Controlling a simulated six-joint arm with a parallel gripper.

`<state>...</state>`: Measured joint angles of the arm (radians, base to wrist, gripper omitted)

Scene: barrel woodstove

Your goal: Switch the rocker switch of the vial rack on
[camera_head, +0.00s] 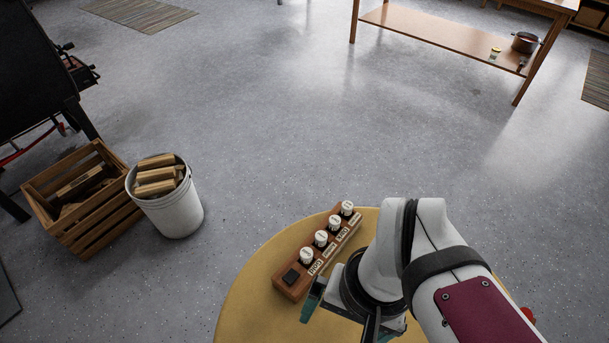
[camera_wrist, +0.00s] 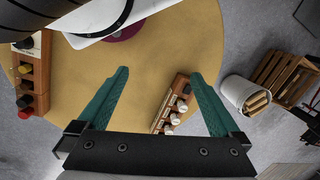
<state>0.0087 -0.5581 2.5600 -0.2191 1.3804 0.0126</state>
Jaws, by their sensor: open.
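The vial rack (camera_head: 325,248) is a long reddish-brown wooden block on the round yellow table, with several white-capped vials and small labels. Its black rocker switch (camera_head: 291,277) sits on the end nearest the lower left; I cannot tell which way it is tipped. My gripper (camera_wrist: 160,72) has green fingers spread wide with nothing held. In the head view one green finger (camera_head: 311,302) shows just right of the switch end; my arm hides much of the gripper.
A wooden box with coloured knobs (camera_wrist: 31,76) stands at the table's left in the wrist view. The round table (camera_head: 245,300) has bare surface left of the rack. A white bucket of firewood (camera_head: 178,211) and a wooden crate (camera_head: 110,222) stand on the floor.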

